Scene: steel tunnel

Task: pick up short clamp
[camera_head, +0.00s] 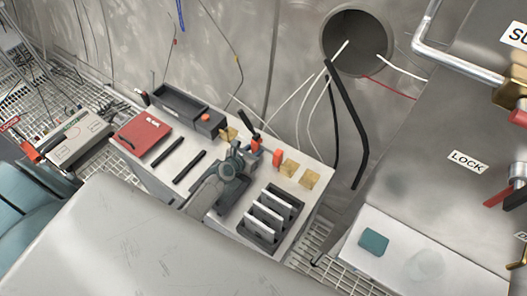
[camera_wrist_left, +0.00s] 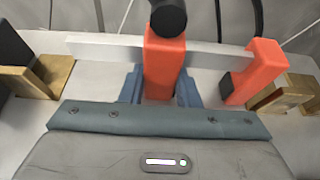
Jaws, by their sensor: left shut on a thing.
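The short clamp (camera_wrist_left: 215,56) has a flat metal bar, two orange jaws and a black handle. It lies across the middle of the left wrist view. In the head view its orange jaw (camera_head: 277,158) shows just right of my gripper. My left gripper (camera_wrist_left: 160,88) is shut on the clamp's orange sliding jaw, with a blue-grey finger on each side of it. In the head view my left gripper (camera_head: 248,155) is over the back part of the bench and hides part of the clamp. I cannot tell whether the clamp touches the bench. My right gripper is not in view.
Brass-coloured blocks (camera_head: 309,179) stand near the clamp. The white bench (camera_head: 299,224) also holds a rack of upright plates (camera_head: 266,216), a red box (camera_head: 142,138), black bars and a dark tray (camera_head: 181,106). Cables hang from a round wall opening (camera_head: 349,35) behind.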

